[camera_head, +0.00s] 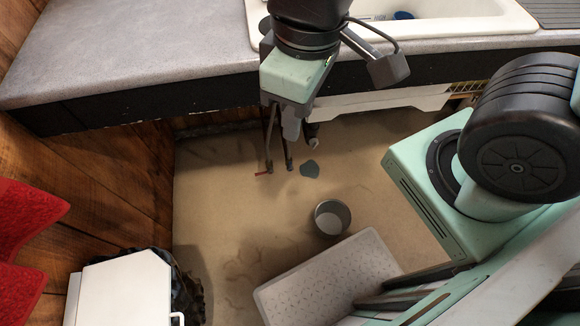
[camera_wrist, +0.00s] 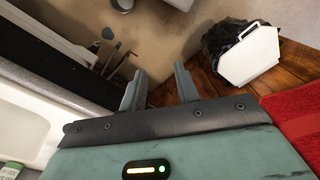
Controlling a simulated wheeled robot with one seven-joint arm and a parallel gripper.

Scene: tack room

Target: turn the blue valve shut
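Two thin rusty pipes (camera_head: 269,140) come down below the counter in the head view. A short red handle (camera_head: 263,173) is at the foot of one. A blue-grey rounded piece (camera_head: 309,170), which looks like the blue valve's handle, shows just right of the other; it also appears in the wrist view (camera_wrist: 107,33). How it joins the pipe is unclear. My gripper (camera_head: 302,138) hangs at the counter's front edge, partly in front of the pipes. In the wrist view my gripper (camera_wrist: 160,70) has its fingers spread and empty, apart from the blue-grey piece.
The grey counter (camera_head: 130,50) with a white sink (camera_head: 460,25) overhangs the pipes. A metal bucket (camera_head: 332,217) and a pale textured step or mat (camera_head: 330,280) are on the floor. A white box (camera_head: 120,290) stands at lower left, near red cloth (camera_head: 25,215).

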